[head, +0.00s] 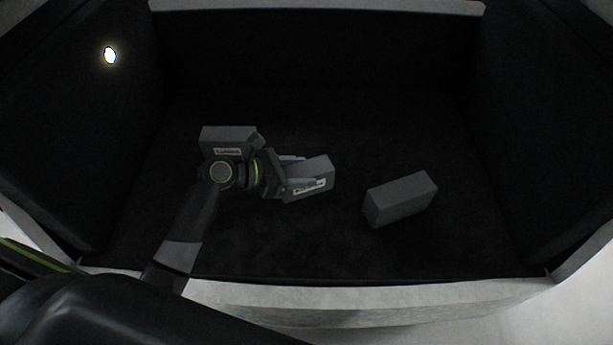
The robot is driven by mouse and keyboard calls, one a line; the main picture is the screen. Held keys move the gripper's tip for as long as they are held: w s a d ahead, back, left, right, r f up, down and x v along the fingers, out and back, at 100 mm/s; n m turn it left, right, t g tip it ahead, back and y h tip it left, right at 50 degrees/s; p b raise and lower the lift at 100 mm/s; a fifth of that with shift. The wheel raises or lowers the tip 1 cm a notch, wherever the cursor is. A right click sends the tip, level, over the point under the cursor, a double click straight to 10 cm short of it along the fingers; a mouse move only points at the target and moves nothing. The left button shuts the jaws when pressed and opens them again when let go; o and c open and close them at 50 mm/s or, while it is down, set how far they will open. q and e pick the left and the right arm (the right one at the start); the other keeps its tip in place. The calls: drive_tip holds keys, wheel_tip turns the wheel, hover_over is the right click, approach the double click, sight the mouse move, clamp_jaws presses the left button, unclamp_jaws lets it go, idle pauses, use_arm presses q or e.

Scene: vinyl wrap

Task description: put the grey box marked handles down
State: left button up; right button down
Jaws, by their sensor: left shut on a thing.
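My left gripper (291,174) reaches into the dark bin from the lower left. It is shut on a grey box (317,172), which has a pale label with dark print on its front side; the print is too small to read. The gripper's fingers and wrist hide the left part of this box. I cannot tell whether the box touches the bin floor. A second grey box (225,134) with a similar label is behind my wrist, partly hidden by it. My right gripper is not in view.
A third grey box (403,197), with no label showing, lies at the right on the bin floor. The bin (390,293) has dark inner walls and a pale front rim. Floor is free at the back and far right. A bright light spot shows on the left wall.

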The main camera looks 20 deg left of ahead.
sight(300, 192)
use_arm(q)
wheel_tip(300, 192, down, 8)
drive_tip(key=shift+r+b, duration=0.1)
drive_tip(key=shift+b, duration=0.65)
drive_tip(key=o, duration=1.2)
drive_tip(key=shift+f, duration=0.2)
drive_tip(key=shift+s+a+r, duration=0.1)
drive_tip(key=shift+r, duration=0.1)
drive_tip(key=v, duration=1.1)
drive_tip(key=shift+s+a+r, duration=0.1)
drive_tip(key=shift+s+a, duration=0.1)
drive_tip(key=shift+a, duration=0.1)
